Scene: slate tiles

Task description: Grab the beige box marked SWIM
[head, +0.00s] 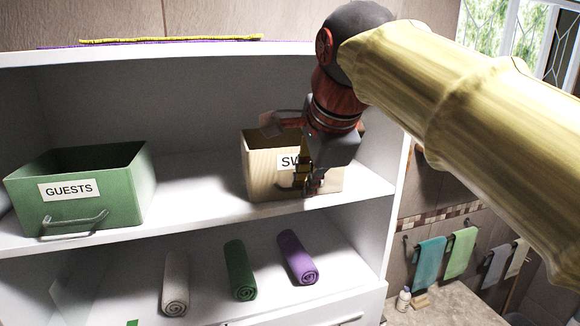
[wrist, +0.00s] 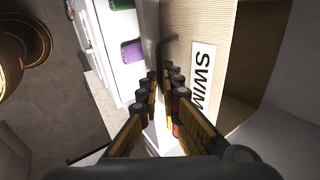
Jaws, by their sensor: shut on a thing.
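The beige box (head: 262,177) stands on the upper shelf at the right, with an open top and a white label of which "SW" shows in the head view. In the wrist view the box (wrist: 235,60) fills the right side, its label (wrist: 203,75) reading SWIM. My gripper (head: 312,184) is in front of the box's front face and covers part of it. In the wrist view my gripper's fingers (wrist: 164,76) are closed around the grey bar handle (wrist: 168,40) on the box's front. The part of the handle between the fingers is hidden.
A green box marked GUESTS (head: 100,200) stands at the left of the same shelf (head: 195,195), with bare shelf between the boxes. Rolled white (head: 175,283), green (head: 240,270) and purple (head: 297,257) towels lie on the shelf below. The cabinet's right side wall is close beside the beige box.

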